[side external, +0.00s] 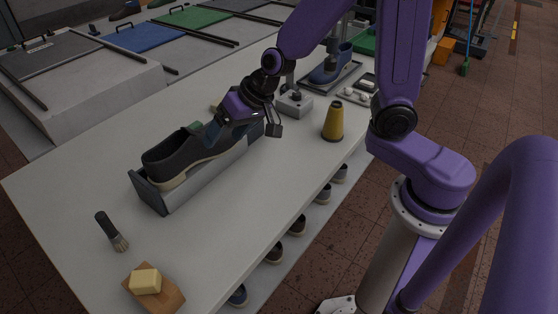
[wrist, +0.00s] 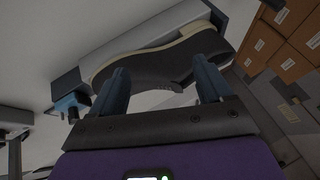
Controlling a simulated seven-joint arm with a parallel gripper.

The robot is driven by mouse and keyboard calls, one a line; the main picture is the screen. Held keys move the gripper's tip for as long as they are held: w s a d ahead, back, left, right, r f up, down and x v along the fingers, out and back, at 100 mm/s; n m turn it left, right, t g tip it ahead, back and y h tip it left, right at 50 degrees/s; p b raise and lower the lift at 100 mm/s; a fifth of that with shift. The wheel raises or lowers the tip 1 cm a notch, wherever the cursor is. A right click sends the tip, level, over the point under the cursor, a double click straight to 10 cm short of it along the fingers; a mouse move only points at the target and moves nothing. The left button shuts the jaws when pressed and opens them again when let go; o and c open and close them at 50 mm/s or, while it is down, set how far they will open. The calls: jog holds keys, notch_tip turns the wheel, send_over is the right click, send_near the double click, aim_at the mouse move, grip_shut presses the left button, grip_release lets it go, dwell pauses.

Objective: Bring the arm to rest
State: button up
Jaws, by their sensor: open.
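My gripper (side external: 217,133) is above the far half of a dark shoe (side external: 172,158) on the white table (side external: 222,212). Its blue fingers are apart. In the wrist view the fingers (wrist: 160,84) are spread, with the dark shoe (wrist: 145,66) and its pale sole edge passing behind and between them. Whether the fingers touch the shoe cannot be told. The shoe lies lengthwise in a long grey holder (side external: 205,180), and my gripper hides part of it in the side view.
A yellow cone (side external: 333,121) and a grey block with a post (side external: 294,103) stand beyond my gripper. A blue shoe (side external: 332,66) is on a tray farther back. A brush (side external: 111,231) and a yellow block on a brown one (side external: 146,281) lie in front. The table's right front is clear.

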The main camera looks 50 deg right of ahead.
jog(key=s+d+r+n+g+h, duration=0.1)
jog(key=s+d+n+g, duration=0.1)
jog(key=s+d+n, duration=0.2)
jog(key=s+d+r+n+g+h, duration=0.2)
jog(key=s+n, duration=0.8)
jog(key=s, duration=1.1)
jog(key=shift+d+g, duration=0.8)
jog(key=shift+d, duration=0.45)
